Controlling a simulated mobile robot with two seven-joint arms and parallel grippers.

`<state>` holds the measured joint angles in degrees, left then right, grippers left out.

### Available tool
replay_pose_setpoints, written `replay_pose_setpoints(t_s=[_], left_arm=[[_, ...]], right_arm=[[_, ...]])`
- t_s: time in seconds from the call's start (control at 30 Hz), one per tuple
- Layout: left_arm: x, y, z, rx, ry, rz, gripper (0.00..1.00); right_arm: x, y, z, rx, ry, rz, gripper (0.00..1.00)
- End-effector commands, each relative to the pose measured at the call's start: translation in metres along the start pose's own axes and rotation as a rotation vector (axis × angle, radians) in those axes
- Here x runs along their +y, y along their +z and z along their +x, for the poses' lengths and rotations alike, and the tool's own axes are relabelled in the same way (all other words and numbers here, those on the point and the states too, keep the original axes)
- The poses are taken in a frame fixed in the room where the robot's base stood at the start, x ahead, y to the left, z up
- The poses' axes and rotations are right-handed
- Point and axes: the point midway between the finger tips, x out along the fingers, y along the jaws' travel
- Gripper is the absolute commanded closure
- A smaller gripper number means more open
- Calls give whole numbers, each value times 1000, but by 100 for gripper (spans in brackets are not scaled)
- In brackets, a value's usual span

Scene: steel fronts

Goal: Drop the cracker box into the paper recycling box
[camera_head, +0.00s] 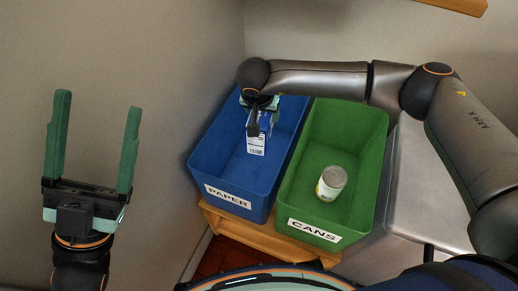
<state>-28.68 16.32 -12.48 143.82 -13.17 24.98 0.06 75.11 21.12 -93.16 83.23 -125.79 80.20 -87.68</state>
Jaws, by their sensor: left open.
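The paper recycling box is a blue open bin (205,166) labelled PAPER, left of centre. My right gripper (257,127) points down into it from above, partly hidden by its own wrist. It is shut on the cracker box (257,146), a small blue and white carton with a barcode label. The carton hangs upright within the bin's opening; its top is hidden by the gripper, and its gap to the bin floor is hard to judge. My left gripper (94,120) is open and empty, fingers up, at the far left, well apart from the bins.
A green bin (374,118) labelled CANS stands right beside the blue one, with a can (331,183) inside. Both stand on a wooden base (245,232). Walls close in behind and left. A grey metal unit (385,235) is right of the bins.

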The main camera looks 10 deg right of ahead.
Motion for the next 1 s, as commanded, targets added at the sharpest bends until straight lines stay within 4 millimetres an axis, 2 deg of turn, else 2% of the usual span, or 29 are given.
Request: replay_pose_setpoints(t_s=[0.13,0.17,0.4,0.43,0.67,0.77,0.87,1.0], left_arm=[[0,0,0,0,0,0,20],[0,0,0,0,0,0,20],[0,0,0,0,0,0,20],[0,0,0,0,0,0,20],[0,0,0,0,1,0,20],[-1,-2,2,0,1,1,20],[-2,-5,6,1,3,6,20],[-5,-11,12,5,7,20,20]], right_arm=[[0,0,0,0,0,0,94],[0,0,0,0,-1,0,29],[0,0,-1,0,0,0,2],[0,0,-1,0,0,0,0],[0,0,-1,-1,0,0,0],[-1,-1,-7,0,-2,-1,0],[0,-2,-22,1,-2,-2,0],[-1,-2,-53,2,-5,-2,0]])
